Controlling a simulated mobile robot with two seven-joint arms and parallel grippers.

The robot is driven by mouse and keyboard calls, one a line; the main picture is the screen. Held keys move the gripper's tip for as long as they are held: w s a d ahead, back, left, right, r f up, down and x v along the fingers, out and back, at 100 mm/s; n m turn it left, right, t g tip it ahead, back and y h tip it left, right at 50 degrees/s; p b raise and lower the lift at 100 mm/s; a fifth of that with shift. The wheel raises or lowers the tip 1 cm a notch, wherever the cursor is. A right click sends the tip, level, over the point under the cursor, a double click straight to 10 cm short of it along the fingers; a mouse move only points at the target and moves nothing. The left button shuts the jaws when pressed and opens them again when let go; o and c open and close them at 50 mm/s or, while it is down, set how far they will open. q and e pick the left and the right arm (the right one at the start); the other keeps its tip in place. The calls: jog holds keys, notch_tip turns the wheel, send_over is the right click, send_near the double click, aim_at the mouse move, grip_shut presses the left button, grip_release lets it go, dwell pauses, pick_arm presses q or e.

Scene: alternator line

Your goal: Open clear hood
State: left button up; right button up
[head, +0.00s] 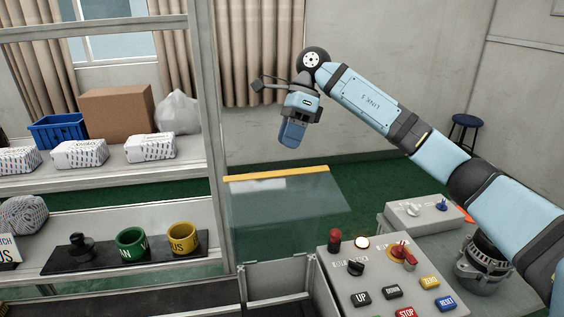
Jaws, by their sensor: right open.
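The clear hood (285,212) is a see-through panel with a yellow strip (277,173) along its top edge. It stands in the middle of the head view, above a grey metal frame (280,278). My right gripper (292,134) hangs from the arm that comes in from the right. It points down, open and empty, and appears above the yellow strip with a visible gap. The gap between its fingers is hard to see from this side. My left gripper is not in the head view.
A control panel (341,290) with buttons and knobs stands right of the hood, with a smaller grey box (418,214) behind. At left, a shelf rack (125,165) holds a blue crate (57,131), a cardboard box (117,112) and white packages.

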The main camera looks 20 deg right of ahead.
jog(key=v, duration=0.6)
jog(key=shift+d, duration=0.1)
dwell(0.3)
